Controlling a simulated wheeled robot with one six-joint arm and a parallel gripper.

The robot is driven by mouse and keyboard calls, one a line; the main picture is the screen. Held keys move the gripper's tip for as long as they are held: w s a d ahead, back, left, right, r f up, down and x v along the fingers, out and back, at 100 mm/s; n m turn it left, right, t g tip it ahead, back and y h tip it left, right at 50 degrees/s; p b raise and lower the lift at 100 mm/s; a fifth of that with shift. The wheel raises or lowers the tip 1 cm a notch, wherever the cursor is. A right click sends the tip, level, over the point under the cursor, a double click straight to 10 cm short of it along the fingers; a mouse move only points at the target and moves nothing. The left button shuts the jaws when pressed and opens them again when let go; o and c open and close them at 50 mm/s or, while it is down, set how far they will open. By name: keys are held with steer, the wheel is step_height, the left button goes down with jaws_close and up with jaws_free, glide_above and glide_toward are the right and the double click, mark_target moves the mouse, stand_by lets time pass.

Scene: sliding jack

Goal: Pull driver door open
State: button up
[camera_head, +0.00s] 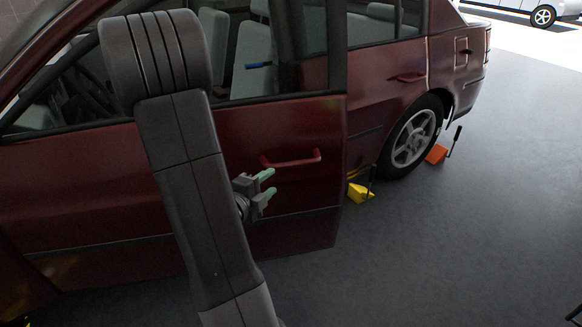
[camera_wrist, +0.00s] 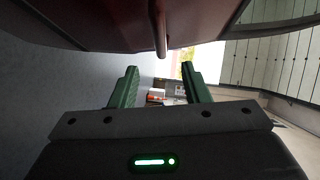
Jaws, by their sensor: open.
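The dark red driver door (camera_head: 200,150) fills the left and middle of the head view. Its rear edge stands out from the car body, so it looks partly open. Its red bar handle (camera_head: 290,160) is near that edge. My gripper (camera_head: 268,183) has green fingers, open and empty, just below and left of the handle in the head view, apart from it. In the wrist view, the door (camera_wrist: 100,22) spans the top, and the handle (camera_wrist: 160,35) hangs down beyond and above the open fingers (camera_wrist: 160,82).
The rear door with its handle (camera_head: 407,78) and rear wheel (camera_head: 412,138) lie to the right. A yellow jack (camera_head: 361,193) and an orange jack (camera_head: 437,154) stand on the floor beside the car. The grey floor (camera_head: 480,230) at right is mostly clear.

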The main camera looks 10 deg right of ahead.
mark_target(291, 167)
steer(key=x, duration=1.3)
steer(key=shift+w+d, duration=0.1)
steer(key=shift+d, duration=0.05)
steer(key=shift+c, duration=0.2)
jaws_close()
